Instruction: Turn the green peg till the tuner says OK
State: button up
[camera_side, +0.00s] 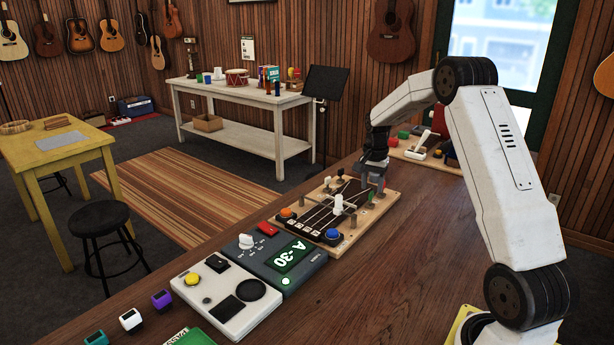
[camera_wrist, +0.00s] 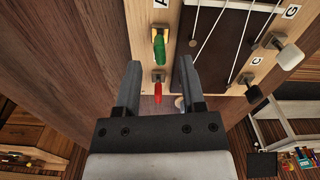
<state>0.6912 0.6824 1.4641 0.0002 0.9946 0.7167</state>
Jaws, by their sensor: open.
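The green peg (camera_wrist: 160,48) stands on the pale wooden board beside the letter A, in the wrist view just beyond my fingertips. A red peg (camera_wrist: 158,92) shows between my two fingers. My gripper (camera_wrist: 158,66) is open and holds nothing, its fingers to either side of the pegs' line. In the side view my gripper (camera_side: 376,184) hangs over the far right end of the string board (camera_side: 388,205); the small green peg (camera_side: 370,196) shows close by it.
A white peg (camera_wrist: 289,56) and a black peg (camera_wrist: 253,93) stand on the board's other edge, near G and C. A beige device (camera_side: 228,292) sits beside the tuner. Another board with coloured parts (camera_side: 425,153) lies behind my arm. The table's front right is bare.

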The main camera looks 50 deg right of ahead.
aim_at(371, 198)
jog(key=shift+f, duration=1.3)
grip_shut()
jog(key=shift+n, duration=0.5)
jog(key=n, duration=0.3)
jog(key=shift+n, duration=1.7)
